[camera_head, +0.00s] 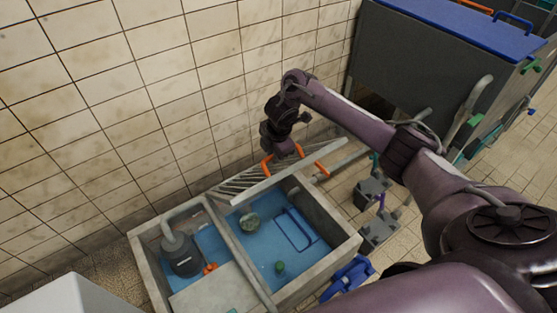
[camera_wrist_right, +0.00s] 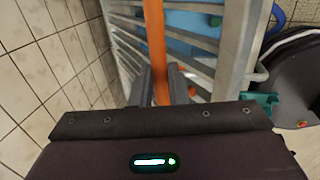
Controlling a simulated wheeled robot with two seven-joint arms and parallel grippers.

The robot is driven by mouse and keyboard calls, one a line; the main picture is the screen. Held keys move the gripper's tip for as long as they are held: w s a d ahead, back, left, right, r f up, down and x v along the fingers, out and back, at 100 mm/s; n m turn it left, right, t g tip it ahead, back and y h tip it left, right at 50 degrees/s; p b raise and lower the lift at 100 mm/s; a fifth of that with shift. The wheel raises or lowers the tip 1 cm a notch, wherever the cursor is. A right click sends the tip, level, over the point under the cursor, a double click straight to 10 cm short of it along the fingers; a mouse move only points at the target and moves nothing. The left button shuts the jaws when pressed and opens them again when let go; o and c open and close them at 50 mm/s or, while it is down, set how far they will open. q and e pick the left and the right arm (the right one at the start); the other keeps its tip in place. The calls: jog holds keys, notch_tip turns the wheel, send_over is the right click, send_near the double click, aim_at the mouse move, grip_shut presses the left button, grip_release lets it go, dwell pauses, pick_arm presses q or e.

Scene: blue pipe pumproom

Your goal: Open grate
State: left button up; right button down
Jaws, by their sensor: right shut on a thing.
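The grate (camera_head: 238,186) is a grey slatted metal panel with orange handles, raised and tilted along the wall side of a concrete basin (camera_head: 345,246). My right gripper (camera_head: 281,152) is at the upper part of the grate. In the right wrist view its fingers (camera_wrist_right: 162,88) are closed around an orange handle bar (camera_wrist_right: 154,40), with the grate slats (camera_wrist_right: 205,68) just beyond. A second orange handle (camera_head: 321,168) sits at the right end of the grate. My left gripper is not in view.
The open basin holds blue water (camera_head: 262,232) with a round object (camera_head: 250,222) and a green item (camera_head: 280,267). A dark pump (camera_head: 183,258) stands in the left compartment. The tiled wall (camera_head: 150,100) is close behind. A grey cabinet (camera_head: 420,65) stands at upper right.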

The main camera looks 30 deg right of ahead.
jog(key=shift+w+a+f, duration=0.1)
jog(key=shift+a+f, duration=0.05)
jog(key=shift+a, duration=0.05)
